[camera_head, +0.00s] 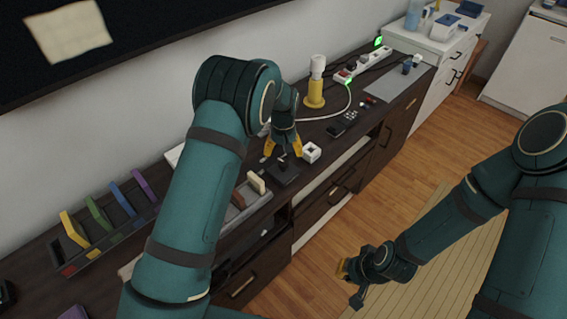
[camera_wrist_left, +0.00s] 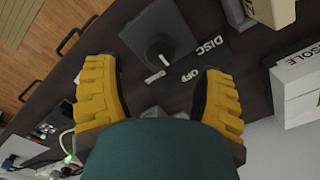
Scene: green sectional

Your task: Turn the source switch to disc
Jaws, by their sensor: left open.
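The source switch is a dark square plate (camera_head: 286,177) with a round black knob on the cabinet top. In the left wrist view the knob (camera_wrist_left: 159,47) stands on its plate, with the labels DISC (camera_wrist_left: 210,45) and OFF (camera_wrist_left: 190,76) beside it. A third label (camera_wrist_left: 155,77) is too small to read surely; I cannot tell which label the knob points at. My left gripper (camera_head: 283,147) is open just behind the switch, its yellow fingers (camera_wrist_left: 160,100) spread and apart from the knob. My right gripper (camera_head: 352,271) hangs over the floor, away from the cabinet.
A white cube (camera_head: 312,152) stands right of the switch, and a tan block (camera_head: 256,182) stands left of it. A white CONSOLE box (camera_wrist_left: 297,85) is at the right of the wrist view. A yellow-based holder (camera_head: 315,94) and power strip (camera_head: 362,64) stand further right.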

